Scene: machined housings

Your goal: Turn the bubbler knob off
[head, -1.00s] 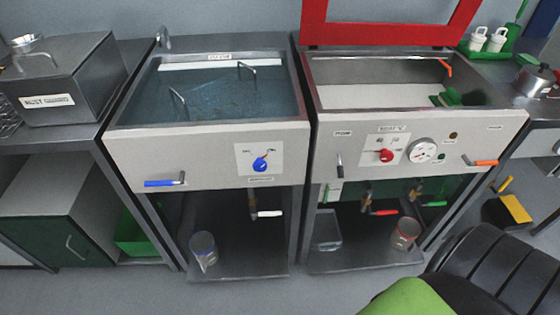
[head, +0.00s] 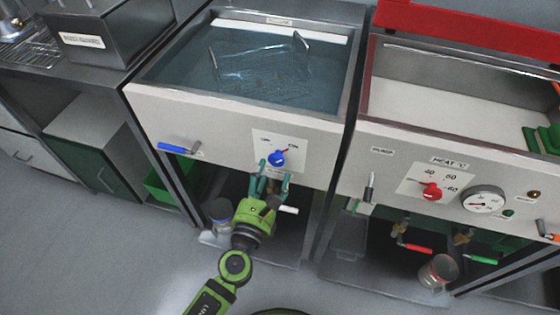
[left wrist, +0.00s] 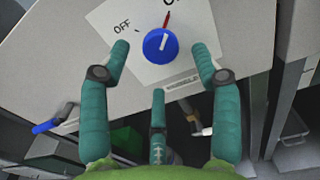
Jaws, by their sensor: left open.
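The bubbler knob (head: 277,158) is the blue knob on a white plate (head: 262,140) on the front of the left, water-filled tank (head: 230,110). The plate reads OFF on the left and ON on the right. A red pointer at the knob leans toward ON. The knob also shows in the left wrist view (left wrist: 161,46), with a white line across its face. My left gripper (head: 272,180) is open and empty, just below and in front of the knob. In the left wrist view its teal fingers (left wrist: 160,75) spread on both sides of the knob, apart from it. My right gripper is out of view.
A blue-handled lever (head: 178,149) sits left of the knob. A white-handled valve (head: 288,209) hangs below. The right tank has a red heat knob (head: 431,191) and a dial (head: 482,202). A can (head: 220,211) stands under the left tank.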

